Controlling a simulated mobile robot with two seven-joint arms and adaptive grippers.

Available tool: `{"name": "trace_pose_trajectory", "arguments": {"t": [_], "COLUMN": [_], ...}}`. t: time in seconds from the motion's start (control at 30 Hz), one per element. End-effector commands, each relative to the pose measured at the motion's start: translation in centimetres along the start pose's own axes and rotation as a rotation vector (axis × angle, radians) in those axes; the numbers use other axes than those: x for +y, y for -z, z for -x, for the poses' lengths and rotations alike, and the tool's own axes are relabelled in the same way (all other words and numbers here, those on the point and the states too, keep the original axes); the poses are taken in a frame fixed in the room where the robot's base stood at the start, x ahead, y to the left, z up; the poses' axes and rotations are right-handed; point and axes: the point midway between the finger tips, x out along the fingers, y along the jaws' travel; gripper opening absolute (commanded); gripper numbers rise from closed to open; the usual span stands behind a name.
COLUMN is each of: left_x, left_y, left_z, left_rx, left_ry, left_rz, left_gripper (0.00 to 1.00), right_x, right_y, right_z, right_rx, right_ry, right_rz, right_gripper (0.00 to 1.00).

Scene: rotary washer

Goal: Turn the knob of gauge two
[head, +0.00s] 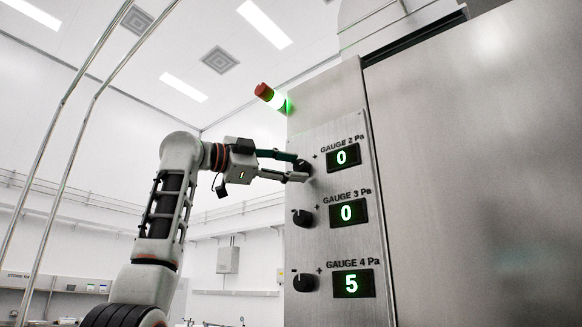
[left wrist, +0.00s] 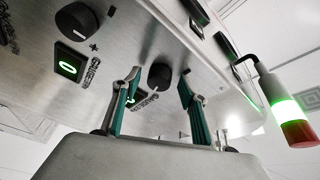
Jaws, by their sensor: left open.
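The dark round knob of gauge two (head: 302,168) sits on the upper part of the metal panel, left of the "GAUGE 2 Pa" display (head: 343,157), which reads 0. My left gripper (head: 298,166) is open, with its fingertips at this knob. In the left wrist view the knob (left wrist: 160,77) shows between the two spread fingers, with a visible gap on each side. The left finger partly hides the gauge two display there. Whether the fingertips reach past the knob's face is hard to tell. My right gripper is not in view.
Below are the gauge three knob (head: 303,217) with a display (head: 348,213) reading 0, and the gauge four knob (head: 304,281) with a display (head: 353,283) reading 5. A red and green signal light (head: 270,97) sticks out at the panel's upper left.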

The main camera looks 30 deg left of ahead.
Motion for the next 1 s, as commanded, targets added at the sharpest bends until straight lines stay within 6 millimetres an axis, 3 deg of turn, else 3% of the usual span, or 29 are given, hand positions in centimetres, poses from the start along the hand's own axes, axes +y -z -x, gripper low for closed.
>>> {"name": "trace_pose_trajectory", "arguments": {"t": [0.17,0.5,0.7,1.0], "left_x": [-0.1,-0.1,-0.1,0.0], "left_y": [-0.1,-0.1,0.0,0.0], "left_z": [1.2,7.8,10.8,12.0], "left_rx": [-0.001,-0.002,-0.001,0.0], "left_ry": [0.002,0.004,0.003,0.0], "left_rz": [0.0,-0.003,-0.001,0.0], "left_gripper": [0.43,0.43,0.43,0.43], "right_x": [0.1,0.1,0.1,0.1], "right_y": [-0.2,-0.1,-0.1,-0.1], "right_z": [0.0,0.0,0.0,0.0], "right_rx": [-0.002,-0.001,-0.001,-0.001], "right_ry": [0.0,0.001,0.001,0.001], "right_rz": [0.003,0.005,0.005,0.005], "right_gripper": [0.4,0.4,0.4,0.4]}}
